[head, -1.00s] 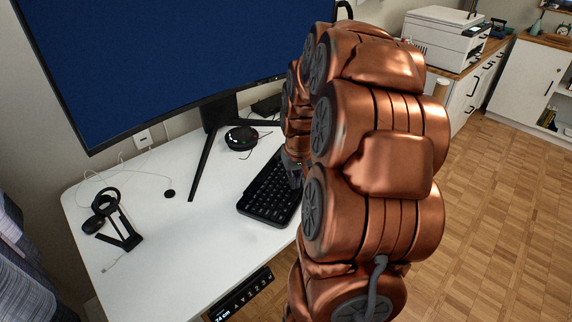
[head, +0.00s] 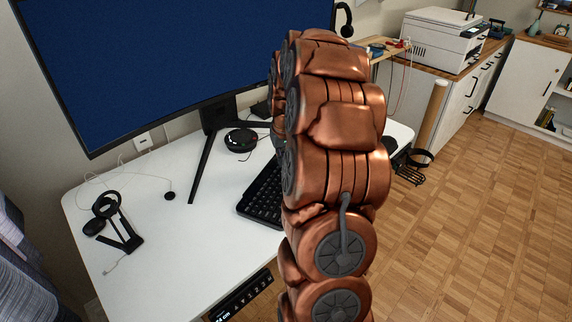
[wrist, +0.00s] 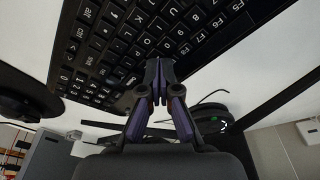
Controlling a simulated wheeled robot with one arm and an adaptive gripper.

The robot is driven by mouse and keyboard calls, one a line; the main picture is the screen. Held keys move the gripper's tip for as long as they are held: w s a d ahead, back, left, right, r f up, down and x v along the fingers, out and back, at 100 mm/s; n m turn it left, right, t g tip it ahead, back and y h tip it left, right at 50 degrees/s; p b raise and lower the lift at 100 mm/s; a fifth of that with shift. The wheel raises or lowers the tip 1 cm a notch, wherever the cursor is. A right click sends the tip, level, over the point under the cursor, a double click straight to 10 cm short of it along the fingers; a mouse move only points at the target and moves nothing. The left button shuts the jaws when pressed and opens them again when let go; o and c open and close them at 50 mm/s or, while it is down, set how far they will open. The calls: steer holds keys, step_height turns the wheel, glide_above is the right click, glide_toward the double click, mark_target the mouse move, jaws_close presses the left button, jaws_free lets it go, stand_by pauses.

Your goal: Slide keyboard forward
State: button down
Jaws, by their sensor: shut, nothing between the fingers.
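The black keyboard (head: 262,197) lies on the white desk (head: 160,240), partly hidden behind my arm in the head view. In the wrist view the keyboard (wrist: 140,40) fills the upper part of the picture, its keys facing the camera. I cannot tell whether the fingertips touch the keys. In the head view my gripper is hidden behind my arm.
A large monitor (head: 150,60) stands at the back on a black stand (head: 203,165). A black charging stand (head: 118,222) is at the left. The left desk surface is mostly clear.

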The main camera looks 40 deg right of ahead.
steer(key=shift+w+d, duration=0.35)
steer(key=shift+w, duration=0.25)
steer(key=shift+f, duration=0.7)
steer(key=shift+s+a+f, duration=0.1)
steer(key=shift+s+f, duration=0.1)
steer(key=shift+f, duration=0.05)
